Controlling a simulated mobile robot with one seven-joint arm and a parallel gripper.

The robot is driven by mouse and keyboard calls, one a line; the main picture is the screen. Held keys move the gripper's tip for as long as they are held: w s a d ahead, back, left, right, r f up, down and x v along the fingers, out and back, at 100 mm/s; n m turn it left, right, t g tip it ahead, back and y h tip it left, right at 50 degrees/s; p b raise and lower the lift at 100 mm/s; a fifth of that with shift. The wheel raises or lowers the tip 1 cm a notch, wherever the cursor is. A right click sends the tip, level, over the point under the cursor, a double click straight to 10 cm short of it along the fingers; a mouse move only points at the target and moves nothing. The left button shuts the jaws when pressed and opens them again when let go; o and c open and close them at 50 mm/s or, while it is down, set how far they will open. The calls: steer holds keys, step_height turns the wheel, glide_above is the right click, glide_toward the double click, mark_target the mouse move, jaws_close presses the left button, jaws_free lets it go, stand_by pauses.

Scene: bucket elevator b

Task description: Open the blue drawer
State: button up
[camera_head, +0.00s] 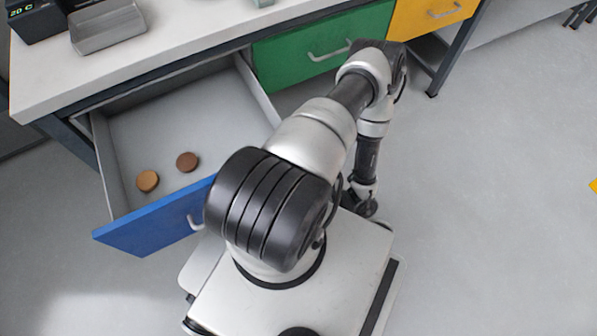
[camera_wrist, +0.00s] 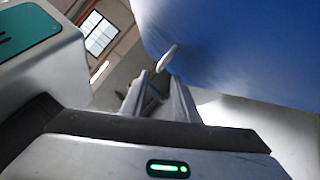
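The blue drawer (camera_head: 157,220) is pulled far out from under the white worktop in the head view. Its silver handle (camera_head: 194,222) shows partly beside my arm's dark joint. In the wrist view the blue front (camera_wrist: 245,45) fills the upper right, with the pale handle (camera_wrist: 166,58) sticking out from it. My gripper (camera_wrist: 156,78) points at the handle, its two fingers apart with a gap between them. The handle's near end is at the fingertips, and no firm grip on it shows. My gripper is hidden behind my arm in the head view.
Two brown discs (camera_head: 148,181) (camera_head: 187,162) lie in the open drawer. A closed green drawer (camera_head: 322,46) and a yellow drawer (camera_head: 428,15) are to the right. A grey tray (camera_head: 106,30) stands on the worktop (camera_head: 190,35).

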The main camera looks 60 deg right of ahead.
steer(key=v, duration=0.8)
steer(key=shift+s+d+b, duration=0.2)
steer(key=shift+s+b, duration=0.05)
steer(key=shift+b, duration=0.05)
steer(key=shift+f, duration=0.1)
